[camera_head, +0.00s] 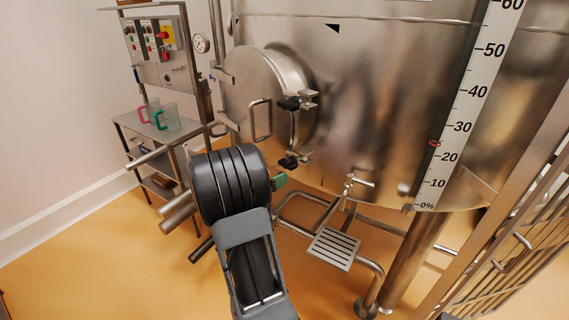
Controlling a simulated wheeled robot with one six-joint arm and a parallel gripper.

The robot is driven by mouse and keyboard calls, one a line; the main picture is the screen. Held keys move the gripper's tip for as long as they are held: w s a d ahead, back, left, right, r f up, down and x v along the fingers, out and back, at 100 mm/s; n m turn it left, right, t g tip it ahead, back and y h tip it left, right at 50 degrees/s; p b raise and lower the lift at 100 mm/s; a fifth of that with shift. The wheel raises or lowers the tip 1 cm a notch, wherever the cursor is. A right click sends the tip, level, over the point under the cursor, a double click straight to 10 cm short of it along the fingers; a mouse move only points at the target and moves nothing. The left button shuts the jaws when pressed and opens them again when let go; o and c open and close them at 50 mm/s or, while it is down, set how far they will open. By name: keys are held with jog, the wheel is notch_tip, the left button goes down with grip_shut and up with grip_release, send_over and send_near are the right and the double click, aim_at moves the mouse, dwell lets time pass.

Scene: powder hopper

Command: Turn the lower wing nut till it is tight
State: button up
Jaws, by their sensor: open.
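The round hatch door (258,95) on the steel tank is closed or nearly so, with a bar handle (261,120). The lower wing nut (289,162) is black and sits at the hatch's lower right edge. A similar upper wing nut (289,103) sits above it in a steel clamp. My arm comes up from the bottom of the view in front of the hatch. Of my gripper (279,181), mostly a green fingertip shows, just below and left of the lower wing nut; the rest is hidden behind my dark wrist. It is open, and I see nothing held. Contact with the nut cannot be told.
A control panel (158,50) and a shelf cart (165,135) with clear jugs (165,117) stand at the left. A valve pipe (348,187) and a grated step (334,249) lie right of my arm. A railing (510,230) stands at the right.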

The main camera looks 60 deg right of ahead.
aim_at(284, 167)
jog(key=shift+p+x, duration=0.6)
jog(key=shift+x, duration=2.35)
jog(key=c, duration=0.9)
jog(key=shift+f+b, duration=0.1)
jog(key=shift+b, duration=0.25)
